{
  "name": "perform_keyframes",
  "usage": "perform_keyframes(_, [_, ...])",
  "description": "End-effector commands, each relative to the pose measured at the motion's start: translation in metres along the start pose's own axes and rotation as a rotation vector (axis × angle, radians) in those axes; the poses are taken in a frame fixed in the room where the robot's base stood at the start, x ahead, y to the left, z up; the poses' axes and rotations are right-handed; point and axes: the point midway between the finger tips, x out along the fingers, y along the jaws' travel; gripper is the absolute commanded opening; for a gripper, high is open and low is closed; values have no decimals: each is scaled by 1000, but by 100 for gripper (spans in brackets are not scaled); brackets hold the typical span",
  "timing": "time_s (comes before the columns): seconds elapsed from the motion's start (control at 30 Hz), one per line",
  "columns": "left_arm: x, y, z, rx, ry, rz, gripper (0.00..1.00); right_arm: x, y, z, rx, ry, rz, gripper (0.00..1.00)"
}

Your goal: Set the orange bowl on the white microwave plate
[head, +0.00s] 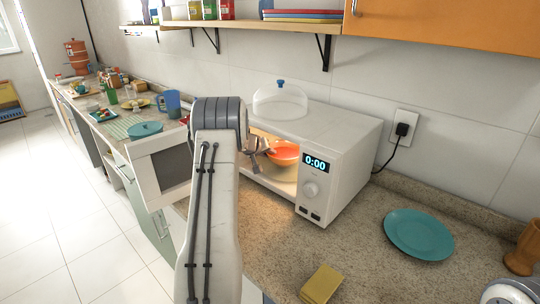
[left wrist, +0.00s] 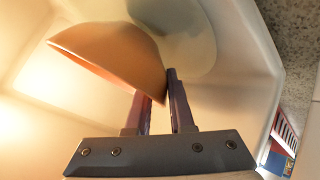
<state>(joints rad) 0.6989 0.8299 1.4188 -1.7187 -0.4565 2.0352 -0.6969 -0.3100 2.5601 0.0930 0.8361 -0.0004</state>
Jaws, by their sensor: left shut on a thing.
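The orange bowl (head: 284,153) is inside the open white microwave (head: 340,160). My left gripper (head: 264,147) reaches in through the front and is shut on the bowl's rim. In the left wrist view, the bowl (left wrist: 115,55) looks tilted, with its edge between the two fingers (left wrist: 158,86). A pale round plate (left wrist: 185,35) shows behind the bowl there, on the microwave floor. I cannot tell whether the bowl touches the plate. My right gripper is not in view.
The microwave door (head: 162,168) stands open left of my arm. A clear dome cover (head: 280,101) sits on the microwave. A teal plate (head: 418,234) and a yellow sponge (head: 321,284) lie on the counter. A shelf (head: 250,23) hangs above.

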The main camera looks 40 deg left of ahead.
Motion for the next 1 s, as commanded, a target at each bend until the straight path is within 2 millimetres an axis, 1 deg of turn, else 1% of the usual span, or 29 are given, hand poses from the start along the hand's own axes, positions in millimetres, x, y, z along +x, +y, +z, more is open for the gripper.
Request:
perform_keyframes(0.03, [5,3,-3,1,2,2,0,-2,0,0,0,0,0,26])
perform_keyframes(0.07, [9,-3,3,-1,1,0,0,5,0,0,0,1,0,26])
perform_keyframes(0.1, [11,-5,6,-1,1,1,0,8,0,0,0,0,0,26])
perform_keyframes(0.5, [12,-6,8,0,2,1,0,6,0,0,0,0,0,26])
perform_keyframes(0.53, [13,-7,9,1,-1,0,28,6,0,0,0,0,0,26])
perform_keyframes(0.6, [13,-7,9,1,0,0,50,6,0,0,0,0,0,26])
perform_keyframes(0.93, [12,-7,8,1,0,0,50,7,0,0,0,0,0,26])
perform_keyframes(1.0, [7,-6,7,0,1,0,50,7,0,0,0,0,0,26])
